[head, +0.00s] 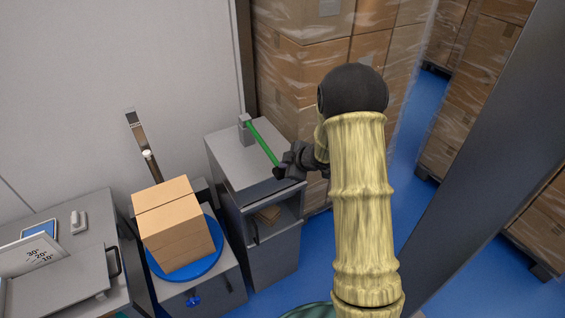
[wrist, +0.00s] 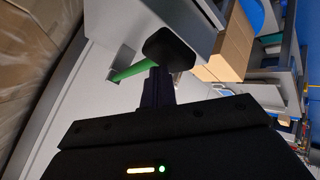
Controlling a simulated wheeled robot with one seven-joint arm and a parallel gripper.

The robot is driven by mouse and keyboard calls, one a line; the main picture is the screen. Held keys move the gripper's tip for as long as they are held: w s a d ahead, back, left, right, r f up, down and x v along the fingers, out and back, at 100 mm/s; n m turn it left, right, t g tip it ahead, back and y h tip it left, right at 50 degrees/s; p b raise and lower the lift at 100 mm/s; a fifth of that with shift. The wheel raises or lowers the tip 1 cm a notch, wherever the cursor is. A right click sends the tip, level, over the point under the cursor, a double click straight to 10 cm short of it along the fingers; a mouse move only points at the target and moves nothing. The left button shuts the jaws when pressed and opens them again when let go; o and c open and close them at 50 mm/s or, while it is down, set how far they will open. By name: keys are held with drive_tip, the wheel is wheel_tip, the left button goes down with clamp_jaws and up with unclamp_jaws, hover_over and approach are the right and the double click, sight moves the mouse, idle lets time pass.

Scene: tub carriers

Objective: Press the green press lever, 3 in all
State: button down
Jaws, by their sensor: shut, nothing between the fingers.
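The green press lever (head: 262,142) is hinged at a grey bracket (head: 245,128) on top of a grey cabinet (head: 232,160). It slants toward the cabinet's front edge. In the wrist view the green bar (wrist: 132,71) ends in a black knob (wrist: 170,48). My gripper (head: 284,168) is at the lever's free end, over the cabinet's front edge. Its fingers (wrist: 158,80) are shut and empty, and overlap the knob's underside in the wrist view. I cannot tell whether they touch it. In the head view the knob hardly stands out from my dark gripper.
The cabinet has an open bay with a brown item (head: 268,214) inside. To its left, cardboard boxes (head: 178,236) stand on a blue round plate (head: 215,250). A grey bench (head: 75,260) is further left. Wrapped carton stacks (head: 290,75) rise behind the cabinet and to its right.

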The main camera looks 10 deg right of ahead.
drive_tip(key=shift+f+b, duration=0.5)
drive_tip(key=shift+f, duration=0.2)
idle(0.6)
idle(0.5)
drive_tip(key=shift+r+p, duration=2.85)
drive_tip(key=shift+r, duration=0.2)
wheel_tip(320, 180, up, 5)
drive_tip(key=p, duration=0.4)
drive_tip(key=shift+p, duration=0.35)
